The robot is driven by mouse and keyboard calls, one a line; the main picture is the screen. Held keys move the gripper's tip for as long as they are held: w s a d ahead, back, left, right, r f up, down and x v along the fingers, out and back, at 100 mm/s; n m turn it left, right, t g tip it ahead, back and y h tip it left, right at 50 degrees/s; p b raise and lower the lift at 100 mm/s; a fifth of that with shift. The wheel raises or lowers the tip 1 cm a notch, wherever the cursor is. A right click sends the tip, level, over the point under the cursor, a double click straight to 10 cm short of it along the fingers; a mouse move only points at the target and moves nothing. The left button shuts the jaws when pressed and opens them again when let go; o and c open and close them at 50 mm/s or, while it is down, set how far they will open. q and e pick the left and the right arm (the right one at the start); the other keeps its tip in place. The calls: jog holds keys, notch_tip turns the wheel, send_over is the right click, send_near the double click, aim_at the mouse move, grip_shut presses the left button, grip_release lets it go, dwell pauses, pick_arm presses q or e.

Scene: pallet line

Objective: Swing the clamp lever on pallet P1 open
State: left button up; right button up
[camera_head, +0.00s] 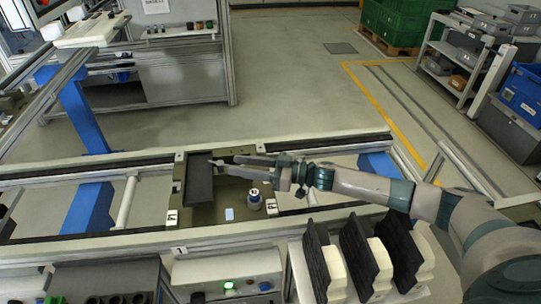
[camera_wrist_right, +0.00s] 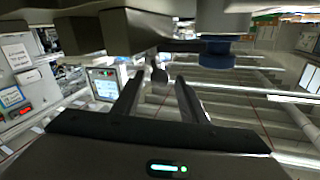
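Pallet P1 (camera_head: 232,215) sits on the line in the head view, with P1 labels at both front corners. A dark flat plate (camera_head: 199,185) lies on its left part. My right gripper (camera_head: 236,163) reaches in from the right, low over the pallet's back part. In the right wrist view its two fingers (camera_wrist_right: 158,95) stand apart with a gap between them. A small dark knob (camera_wrist_right: 158,74), seemingly the clamp lever's end, shows just beyond the fingertips, in line with the gap. I cannot tell whether they touch. The lever's arm is mostly hidden. My left gripper is out of view.
A round post with a blue base (camera_head: 254,199) stands on the pallet just in front of my right gripper. Black-and-cream blocks (camera_head: 363,257) stand at the front right, below my right arm. A control box with a green light (camera_head: 228,281) is at the front.

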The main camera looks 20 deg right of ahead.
jog(key=r, duration=0.1)
jog(key=r+b, duration=0.1)
jog(key=r, duration=0.1)
jog(key=shift+s+d+r, duration=0.1)
jog(key=shift+s+d, duration=0.2)
jog(key=shift+d, duration=0.05)
jog(key=s+d+r+b, duration=0.4)
jog(key=s+d+r, duration=0.2)
jog(key=s+d, duration=0.1)
jog(key=shift+s+d+r, duration=0.2)
jog(key=shift+s+r, duration=0.2)
jog(key=shift+s, duration=0.05)
jog(key=shift+c, duration=0.6)
